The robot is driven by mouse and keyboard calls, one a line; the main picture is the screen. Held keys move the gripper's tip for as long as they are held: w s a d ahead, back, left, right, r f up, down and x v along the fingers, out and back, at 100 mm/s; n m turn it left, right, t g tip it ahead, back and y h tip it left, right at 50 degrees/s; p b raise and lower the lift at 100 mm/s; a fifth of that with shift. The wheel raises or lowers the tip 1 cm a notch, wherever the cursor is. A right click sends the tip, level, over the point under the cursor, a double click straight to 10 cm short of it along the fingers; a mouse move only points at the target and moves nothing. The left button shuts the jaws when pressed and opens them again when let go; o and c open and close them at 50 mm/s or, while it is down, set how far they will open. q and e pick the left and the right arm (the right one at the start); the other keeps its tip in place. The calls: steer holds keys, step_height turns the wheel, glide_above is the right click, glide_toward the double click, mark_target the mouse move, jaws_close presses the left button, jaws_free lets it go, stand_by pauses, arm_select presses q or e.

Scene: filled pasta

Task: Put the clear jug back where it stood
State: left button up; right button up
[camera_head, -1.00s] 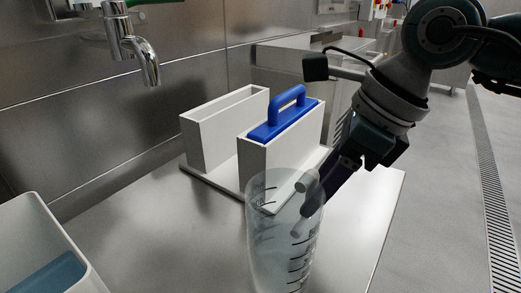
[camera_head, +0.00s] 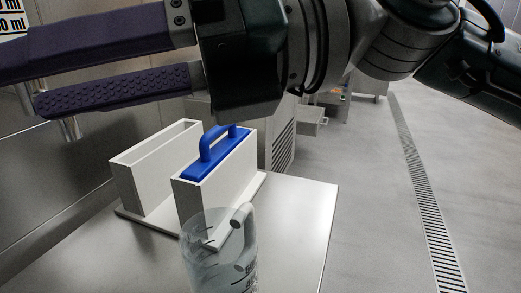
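The clear jug (camera_head: 210,272), with dark measuring marks and its handle toward the right, shows at the bottom of the head view. Its base is cut off by the picture's edge, so I cannot see what it rests on. My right gripper (camera_head: 30,88) is large and close to the camera at the upper left, its purple fingers pointing left. The fingers are apart with no jug between them, well above the jug and clear of it. The upper fingertip is cut off by the left edge. My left gripper is not in view.
A white double-slot holder (camera_head: 150,170) stands behind the jug, with a blue-handled insert (camera_head: 220,150) in its right slot. The steel table (camera_head: 300,215) is bare to the right. A tap (camera_head: 70,128) is mostly hidden by my gripper.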

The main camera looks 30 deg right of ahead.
steer(key=w+d+r+m+t+h, duration=0.2)
steer(key=w+d+r+m+t, duration=0.15)
steer(key=m+t, duration=0.5)
steer(key=w+d+r+m+t+h, duration=0.2)
steer(key=d+r+m+t, duration=0.3)
steer(key=m, duration=0.6)
steer(key=d+f+m+h, duration=0.7)
steer(key=f+m+h, duration=0.3)
steer(key=m+h, duration=0.15)
steer(key=s+d+f+m+g+h, duration=0.1)
steer(key=s+d+f+m+g, duration=0.2)
steer(key=f, duration=0.4)
steer(key=s+f+m+g+h, duration=0.1)
steer(key=s+f+m+g, duration=0.25)
steer(key=f, duration=0.25)
steer(key=s+a+f+m+g+y, duration=0.1)
steer(key=s+f+g, duration=0.3)
steer(key=s, duration=0.3)
steer(key=s+a+f+m+g+y, duration=0.1)
steer(key=s+f+m+g, duration=0.1)
steer(key=s+f+g, duration=0.2)
steer(key=s+f, duration=0.1)
steer(key=s, duration=0.2)
steer(key=shift+s, duration=0.3)
steer(key=shift+f, duration=0.1)
